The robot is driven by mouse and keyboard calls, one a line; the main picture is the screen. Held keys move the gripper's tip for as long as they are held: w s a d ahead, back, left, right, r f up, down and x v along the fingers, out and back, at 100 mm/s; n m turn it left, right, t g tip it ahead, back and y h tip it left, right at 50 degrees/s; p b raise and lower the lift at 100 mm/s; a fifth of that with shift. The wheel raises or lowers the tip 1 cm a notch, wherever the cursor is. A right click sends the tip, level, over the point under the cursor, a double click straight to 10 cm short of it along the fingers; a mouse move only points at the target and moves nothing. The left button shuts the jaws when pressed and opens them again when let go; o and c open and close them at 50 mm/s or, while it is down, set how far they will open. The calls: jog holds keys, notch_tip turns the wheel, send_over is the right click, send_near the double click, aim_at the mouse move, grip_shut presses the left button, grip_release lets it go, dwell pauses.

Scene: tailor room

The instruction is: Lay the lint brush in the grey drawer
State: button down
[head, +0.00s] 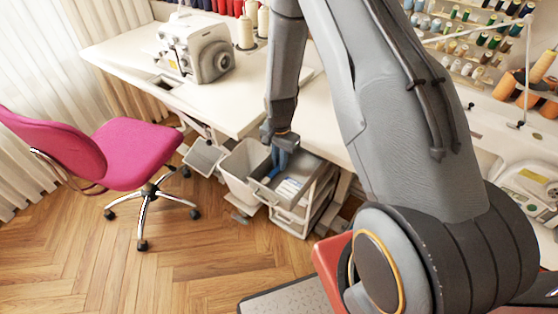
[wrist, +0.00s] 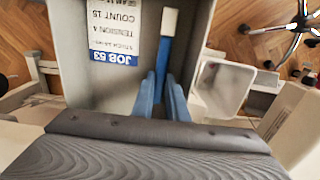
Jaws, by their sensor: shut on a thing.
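The lint brush (wrist: 165,58), with a blue shaft and a white end, is between the fingers of my gripper (wrist: 163,92) in the wrist view. The gripper is shut on it, and its white end points away from me. The grey drawer (wrist: 68,20) is pulled open beneath it; the brush lies over the drawer's right side. I cannot tell whether the brush touches the bottom. In the head view my gripper (head: 279,157) points down over the open drawer (head: 262,190); the brush cannot be made out clearly there.
A printed job card (wrist: 117,35) lies in the drawer on the left. A pale bin (head: 241,166) stands beside the drawer, left in the head view. The white table (head: 225,105) overhangs behind. A pink chair (head: 120,155) stands on the open wood floor at left.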

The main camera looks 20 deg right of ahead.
jog(key=c, duration=1.7)
grip_release()
jog(key=shift+o, duration=0.2)
jog(key=shift+r, duration=0.1)
notch_tip(320, 180, up, 7)
jog(key=shift+f+b, duration=0.1)
jog(key=shift+b, duration=0.65)
jog(key=shift+r, duration=0.4)
